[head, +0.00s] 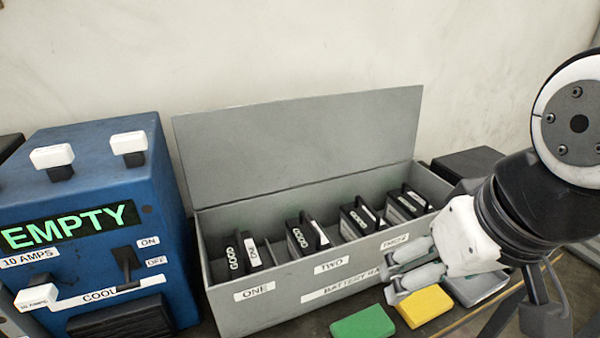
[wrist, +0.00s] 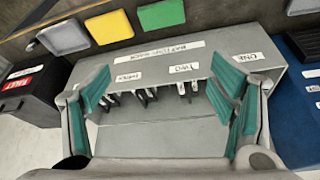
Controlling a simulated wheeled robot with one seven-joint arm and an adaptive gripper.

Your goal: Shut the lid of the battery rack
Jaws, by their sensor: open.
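The battery rack (head: 262,313) is a long grey box labelled ONE, TWO and THREE on its front. Its grey lid (head: 300,142) stands up at the back edge, open and leaning toward the wall. Several dark batteries (head: 299,236) marked GOOD stand in its slots. My gripper (head: 392,270) is at the rack's front right, its fingers in front of the right part of the front wall; contact cannot be told. In the wrist view my gripper (wrist: 165,100) has its teal-padded fingers spread wide and empty, with the rack (wrist: 215,58) beyond and between them.
A blue box (head: 160,225) with an EMPTY display, white-topped knobs and switches stands left of the rack. Green (head: 363,322), yellow (head: 426,306) and grey (head: 478,287) blocks lie before the rack. A black box (head: 467,163) stands behind its right end. Space above the rack is open.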

